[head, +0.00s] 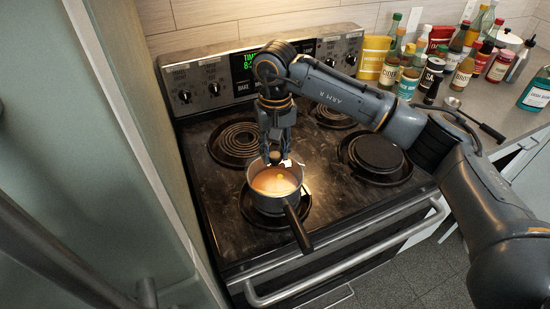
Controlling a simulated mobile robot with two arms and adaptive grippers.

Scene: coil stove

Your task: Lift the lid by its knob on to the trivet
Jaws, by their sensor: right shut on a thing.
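A small grey saucepan (261,200) stands on the front left burner, its dark handle pointing toward the front. Orange-brown contents with a yellow spot show inside its rim. My right gripper (275,155) is above the pan's far side, pointing down and shut on a small dark round knob (275,158). The lid's own outline is hard to make out; it may be clear glass. I cannot tell whether it rests on the pan or is raised. A black round disc (377,152) covers the front right burner; I cannot tell whether it is the trivet. My left gripper is out of view.
Bare coil burners (237,140) lie at the back of the stove. Bottles and jars (467,68) crowd the counter at the back right. A ladle (476,119) lies on the counter. An oven handle (350,255) runs along the stove front.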

